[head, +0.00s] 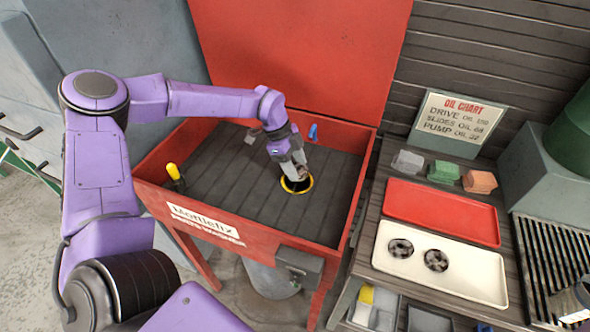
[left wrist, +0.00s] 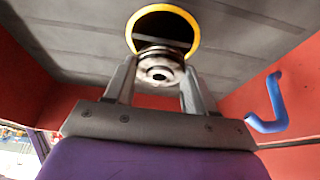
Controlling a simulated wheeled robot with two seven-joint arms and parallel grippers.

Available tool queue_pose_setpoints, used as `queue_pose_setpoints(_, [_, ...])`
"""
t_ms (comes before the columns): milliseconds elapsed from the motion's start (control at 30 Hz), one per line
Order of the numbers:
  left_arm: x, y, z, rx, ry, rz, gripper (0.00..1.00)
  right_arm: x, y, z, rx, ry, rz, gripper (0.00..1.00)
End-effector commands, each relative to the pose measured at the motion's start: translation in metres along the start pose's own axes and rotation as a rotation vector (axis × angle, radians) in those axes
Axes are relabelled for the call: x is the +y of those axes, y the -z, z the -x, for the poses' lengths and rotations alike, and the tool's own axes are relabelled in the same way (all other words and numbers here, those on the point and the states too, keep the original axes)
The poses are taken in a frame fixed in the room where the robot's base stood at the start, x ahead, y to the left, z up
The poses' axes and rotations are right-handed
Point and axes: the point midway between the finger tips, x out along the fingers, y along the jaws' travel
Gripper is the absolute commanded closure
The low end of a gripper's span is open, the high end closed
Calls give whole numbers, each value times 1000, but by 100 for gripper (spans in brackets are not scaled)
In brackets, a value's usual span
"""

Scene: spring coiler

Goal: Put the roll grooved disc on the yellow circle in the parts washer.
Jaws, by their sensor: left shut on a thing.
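The red parts washer (head: 325,245) stands open, with a dark slatted floor inside. The yellow circle (head: 309,187) is a ring around a dark opening in that floor; it also shows in the left wrist view (left wrist: 196,33). My left gripper (head: 300,174) is inside the washer, over the ring. It is shut on a grooved metal disc (left wrist: 160,70), which sits between its fingers and overlaps the near edge of the ring in the wrist view. I cannot tell whether the disc touches the floor. My right gripper is not in view.
Two similar dark discs (head: 401,248) lie in a cream tray (head: 470,275) on the bench at right, beside an empty red tray (head: 440,212). A blue spout (left wrist: 270,105) and a yellow-topped brush (head: 173,172) are at the washer's sides.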

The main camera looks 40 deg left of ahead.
Motion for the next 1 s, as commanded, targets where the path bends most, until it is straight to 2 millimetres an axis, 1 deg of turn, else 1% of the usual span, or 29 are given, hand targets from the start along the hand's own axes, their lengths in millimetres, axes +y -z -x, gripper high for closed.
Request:
queue_pose_setpoints(67, [0, -6, -11, -3, -5, 2, 90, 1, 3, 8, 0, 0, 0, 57])
queue_pose_setpoints(133, [0, -10, -21, -3, -4, 1, 90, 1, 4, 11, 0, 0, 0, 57])
queue_pose_setpoints(200, [0, -12, -27, -1, -2, 0, 90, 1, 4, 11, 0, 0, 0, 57])
queue_pose_setpoints(467, [0, -13, -30, 0, 0, 1, 90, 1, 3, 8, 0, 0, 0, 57])
queue_pose_setpoints(500, [0, -13, -30, -1, -1, 1, 39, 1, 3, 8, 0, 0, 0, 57])
queue_pose_setpoints(567, [0, -13, -30, -1, -1, 1, 20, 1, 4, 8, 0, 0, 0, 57])
queue_pose_setpoints(833, [0, -12, -29, -1, -1, 1, 20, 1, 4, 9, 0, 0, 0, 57])
queue_pose_setpoints(933, [-1, -12, -22, 0, 2, 0, 20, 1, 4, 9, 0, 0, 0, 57])
queue_pose_setpoints(1000, [-1, -12, -9, 2, 5, 1, 20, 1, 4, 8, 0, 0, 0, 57])
